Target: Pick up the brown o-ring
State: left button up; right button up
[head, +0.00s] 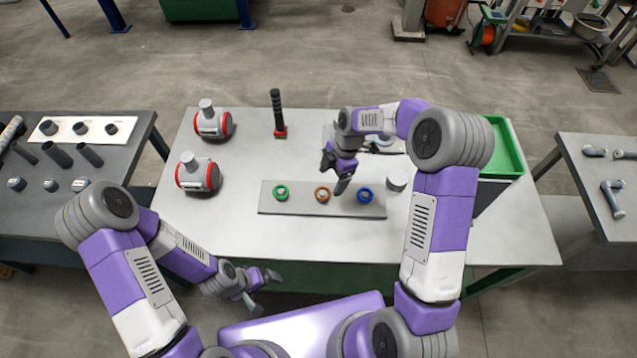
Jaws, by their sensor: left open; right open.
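The brown o-ring (322,194) sits in the middle of a grey plate (300,208) on the table, around a small pale peg. A green ring (281,192) is to its left and a blue ring (364,195) to its right on the same plate. My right gripper (339,182) is open and empty, above the plate, just right of the brown o-ring and left of the blue ring. Its height above the plate is hard to judge. My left gripper (262,290) is open and empty, low in front of the table's front edge.
Two grey-and-red round devices (212,122) (197,174) stand at the table's left. A black-handled tool with a red base (280,130) stands at the back. A grey cylinder (397,179) is right of the plate. A green bin (505,146) is at the right. The table's front left is clear.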

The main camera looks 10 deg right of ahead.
aim_at(323, 193)
jog(key=shift+n, duration=0.5)
jog(key=x, duration=0.4)
jog(key=w+x, duration=0.1)
jog(key=x, duration=0.1)
jog(key=shift+a+f, duration=0.2)
jog(key=shift+f, duration=0.05)
jog(key=shift+c, duration=0.5)
jog(key=c, duration=1)
